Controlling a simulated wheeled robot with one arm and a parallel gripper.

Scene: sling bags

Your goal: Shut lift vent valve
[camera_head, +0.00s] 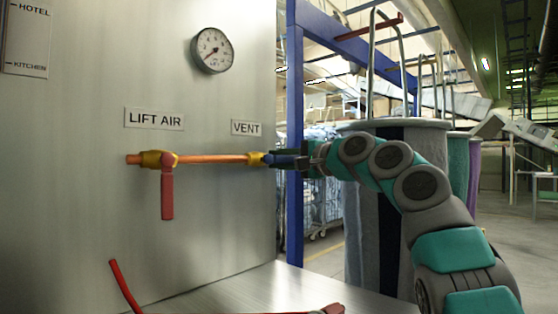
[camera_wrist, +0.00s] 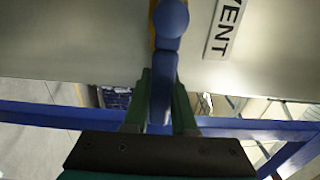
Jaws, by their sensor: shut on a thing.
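The vent valve has a brass body (camera_head: 256,159) at the right end of a copper pipe (camera_head: 210,158), under the VENT label (camera_head: 246,128). Its blue lever (camera_head: 283,160) points right, roughly in line with the pipe. In the wrist view the blue lever (camera_wrist: 171,20) runs down from the valve in between my fingers. My gripper (camera_head: 301,156) is shut on the lever, with one green finger on each side in the wrist view (camera_wrist: 160,95). The head view partly hides the lever's outer end behind my gripper.
A second valve with a red lever (camera_head: 167,195) hanging down sits left on the same pipe, under the LIFT AIR label (camera_head: 154,119). A gauge (camera_head: 212,50) is above. A blue post (camera_head: 294,130) stands behind my gripper.

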